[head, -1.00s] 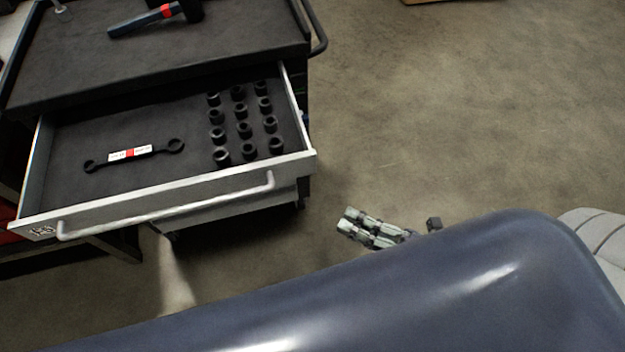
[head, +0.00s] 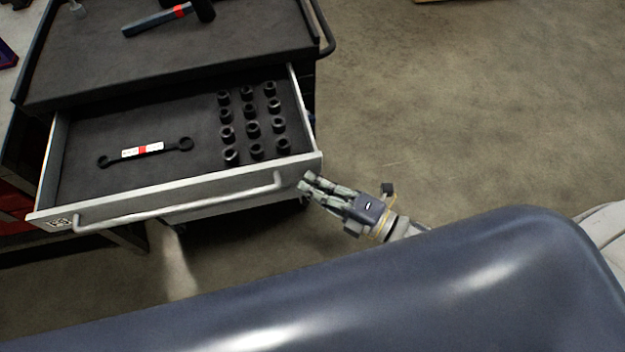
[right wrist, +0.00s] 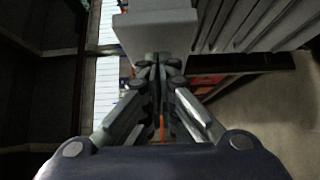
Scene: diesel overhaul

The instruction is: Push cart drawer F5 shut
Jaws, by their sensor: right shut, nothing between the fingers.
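The cart drawer (head: 180,190) is pulled open toward me, with a pale front panel and a long bar handle (head: 180,208). It holds several black sockets (head: 252,129) in rows and a black ring wrench (head: 144,150) with a red and white label. My right gripper (head: 307,182) is shut and empty, by the right end of the drawer front. I cannot tell whether its tips touch the panel. In the right wrist view its closed fingers (right wrist: 158,65) point at a grey surface. My left gripper is not in view.
The black-topped cart (head: 170,55) carries a hammer (head: 168,17) with a red band. My own smooth dark blue body fills the bottom of the head view. Concrete floor (head: 470,110) right of the cart is clear.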

